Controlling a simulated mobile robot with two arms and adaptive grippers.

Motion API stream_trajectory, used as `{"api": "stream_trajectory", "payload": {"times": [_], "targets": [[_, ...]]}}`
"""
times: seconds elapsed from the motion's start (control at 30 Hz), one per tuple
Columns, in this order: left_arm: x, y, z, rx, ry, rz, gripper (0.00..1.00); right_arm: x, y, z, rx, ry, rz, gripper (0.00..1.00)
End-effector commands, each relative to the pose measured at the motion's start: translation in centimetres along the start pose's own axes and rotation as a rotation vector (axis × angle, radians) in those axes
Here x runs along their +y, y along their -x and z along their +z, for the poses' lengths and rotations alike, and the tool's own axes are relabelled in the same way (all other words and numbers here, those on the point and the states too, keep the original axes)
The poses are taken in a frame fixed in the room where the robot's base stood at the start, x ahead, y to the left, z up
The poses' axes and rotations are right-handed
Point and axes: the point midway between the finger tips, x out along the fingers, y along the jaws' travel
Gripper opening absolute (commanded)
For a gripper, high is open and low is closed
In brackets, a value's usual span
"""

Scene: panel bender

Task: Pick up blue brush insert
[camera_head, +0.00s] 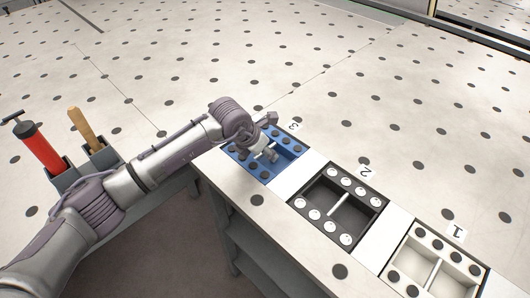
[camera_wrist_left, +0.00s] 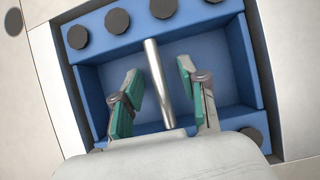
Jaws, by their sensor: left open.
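The blue brush insert (camera_head: 288,160) sits in a slot of the table by the label 3, with dark round brushes along its sides and a metal bar across its middle. In the left wrist view the blue insert (camera_wrist_left: 110,75) fills much of the picture, and its bar (camera_wrist_left: 157,80) runs between my fingers. My left gripper (camera_head: 270,153) is over the insert. Its green-padded fingers (camera_wrist_left: 158,92) are open, one on each side of the bar, apart from it. The arm hides part of the insert in the head view. My right gripper is not in view.
A black insert (camera_head: 318,222) with white brushes sits by label 2, and a white insert (camera_head: 405,262) with dark brushes by label 1. A red-handled tool (camera_head: 40,146) and a wooden handle (camera_head: 82,127) stand in grey holders at left. The dotted tabletop behind is clear.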

Motion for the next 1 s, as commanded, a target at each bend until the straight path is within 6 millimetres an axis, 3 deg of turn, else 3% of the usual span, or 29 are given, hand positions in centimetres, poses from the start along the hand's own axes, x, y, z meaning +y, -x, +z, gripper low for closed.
{"api": "stream_trajectory", "payload": {"times": [0.07,0.33,0.83,1.0], "targets": [[0.0,0.0,0.0,0.0,0.0,0.0,0.43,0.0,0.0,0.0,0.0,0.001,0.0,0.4],[0.0,0.0,0.0,0.0,0.0,0.0,0.0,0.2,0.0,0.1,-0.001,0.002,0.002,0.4],[0.1,0.3,0.2,-0.004,-0.001,0.001,0.0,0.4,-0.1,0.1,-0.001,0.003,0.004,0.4],[0.1,2.1,1.3,-0.008,-0.004,0.002,0.0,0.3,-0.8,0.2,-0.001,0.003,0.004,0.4]]}}
